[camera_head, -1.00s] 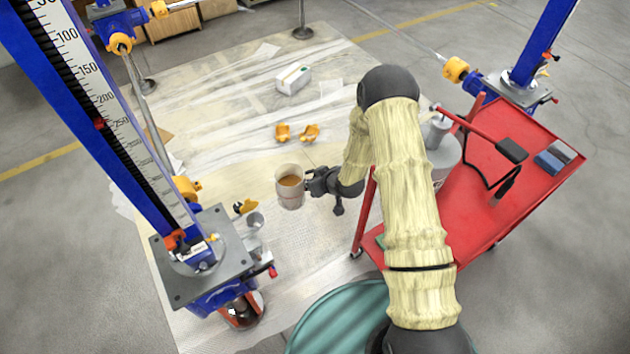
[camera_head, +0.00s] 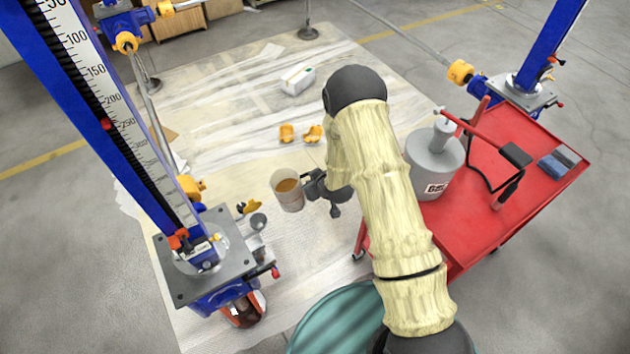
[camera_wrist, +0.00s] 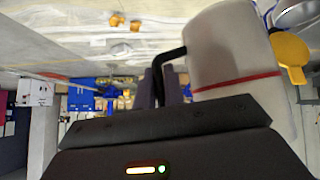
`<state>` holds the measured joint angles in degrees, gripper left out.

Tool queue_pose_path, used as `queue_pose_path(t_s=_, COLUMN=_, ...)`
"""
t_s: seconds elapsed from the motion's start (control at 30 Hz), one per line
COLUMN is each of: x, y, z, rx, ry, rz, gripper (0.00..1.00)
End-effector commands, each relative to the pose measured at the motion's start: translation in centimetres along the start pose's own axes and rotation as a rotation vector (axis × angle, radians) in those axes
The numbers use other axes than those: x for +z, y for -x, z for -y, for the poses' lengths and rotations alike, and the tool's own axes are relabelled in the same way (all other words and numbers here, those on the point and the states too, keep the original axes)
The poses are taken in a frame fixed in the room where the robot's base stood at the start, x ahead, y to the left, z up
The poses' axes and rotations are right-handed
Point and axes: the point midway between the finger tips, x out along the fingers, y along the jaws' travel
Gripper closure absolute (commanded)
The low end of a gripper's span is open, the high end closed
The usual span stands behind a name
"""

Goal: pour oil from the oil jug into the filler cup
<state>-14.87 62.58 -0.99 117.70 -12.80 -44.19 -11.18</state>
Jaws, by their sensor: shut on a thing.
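The oil jug (camera_head: 292,202) is a pale vessel with brown oil visible inside it. It leans slightly to the left, and no oil stream shows. My gripper (camera_head: 314,186) is shut on the jug's handle from the right. In the wrist view the jug (camera_wrist: 225,40) is white with a red line, and its black handle (camera_wrist: 160,68) sits between my fingers. A metallic rim (camera_wrist: 297,14), probably this cup, shows beyond the jug in the wrist view.
The blue jack column (camera_head: 110,130) with its scale rises at the left. A yellow-orange part (camera_head: 247,207) sits beside the cup. A red cart (camera_head: 475,235) with a grey can (camera_head: 435,160) stands right. Orange pieces (camera_head: 287,133) and a white box (camera_head: 297,79) lie on the floor sheet.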

Motion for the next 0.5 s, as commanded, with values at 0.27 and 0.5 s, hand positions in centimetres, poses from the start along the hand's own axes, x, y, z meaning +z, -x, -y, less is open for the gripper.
queue_pose_path(t_s=0.27, x=-0.57, y=0.33, z=0.55, rx=0.040, ry=0.042, rz=0.007, gripper=1.00)
queue_pose_path(t_s=0.5, x=-0.85, y=0.50, z=0.96, rx=0.074, ry=0.076, rz=0.017, gripper=1.00)
